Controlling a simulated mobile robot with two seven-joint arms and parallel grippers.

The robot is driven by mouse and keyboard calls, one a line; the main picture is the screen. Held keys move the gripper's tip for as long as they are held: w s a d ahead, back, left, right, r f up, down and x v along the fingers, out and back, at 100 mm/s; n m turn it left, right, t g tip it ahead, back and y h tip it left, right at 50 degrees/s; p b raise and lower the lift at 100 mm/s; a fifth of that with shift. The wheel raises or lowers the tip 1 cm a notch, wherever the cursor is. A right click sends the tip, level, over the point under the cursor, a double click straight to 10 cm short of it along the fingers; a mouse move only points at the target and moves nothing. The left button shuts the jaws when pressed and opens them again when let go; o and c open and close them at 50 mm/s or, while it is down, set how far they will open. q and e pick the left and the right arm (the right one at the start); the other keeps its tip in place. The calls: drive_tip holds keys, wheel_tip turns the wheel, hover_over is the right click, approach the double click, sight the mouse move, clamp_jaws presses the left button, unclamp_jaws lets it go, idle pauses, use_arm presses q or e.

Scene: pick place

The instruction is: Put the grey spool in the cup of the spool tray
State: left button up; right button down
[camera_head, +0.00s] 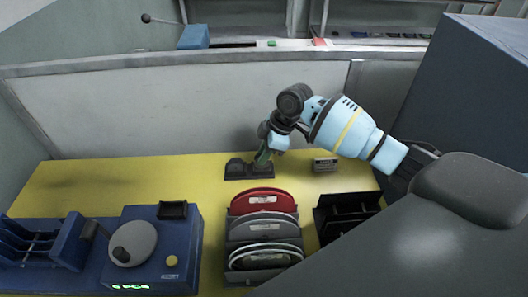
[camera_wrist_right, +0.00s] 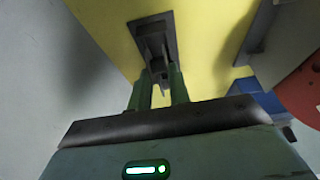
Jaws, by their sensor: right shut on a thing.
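My right gripper (camera_head: 263,158) points down over the dark spool tray (camera_head: 236,176) at the back middle of the yellow table. Its green fingers also show in the right wrist view (camera_wrist_right: 158,88), shut on a dark grey piece, apparently the grey spool (camera_wrist_right: 157,66). The fingers and tray blend with it, so its outline is unclear. The tray appears as a dark plate in the wrist view (camera_wrist_right: 137,27), just beyond the fingertips. I cannot tell whether the spool touches the cup. My left gripper is not in view.
A rack of red, grey and white reels (camera_head: 262,199) stands in front of the tray. A small grey box (camera_head: 325,164) lies to its right, with a black rack (camera_head: 348,212) nearer. A blue machine (camera_head: 185,250) fills the front left. The back-left table is clear.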

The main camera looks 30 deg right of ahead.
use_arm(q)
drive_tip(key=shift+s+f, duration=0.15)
use_arm(e)
drive_tip(key=shift+f, duration=0.6)
drive_tip(key=c, duration=1.2)
unclamp_jaws()
drive_tip(key=shift+c, duration=0.2)
drive_tip(key=shift+o, duration=0.4)
drive_tip(key=shift+o, duration=1.3)
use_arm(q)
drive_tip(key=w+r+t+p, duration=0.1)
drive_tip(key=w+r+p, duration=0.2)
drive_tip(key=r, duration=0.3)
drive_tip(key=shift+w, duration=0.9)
use_arm(e)
drive_tip(key=shift+r, duration=4.05)
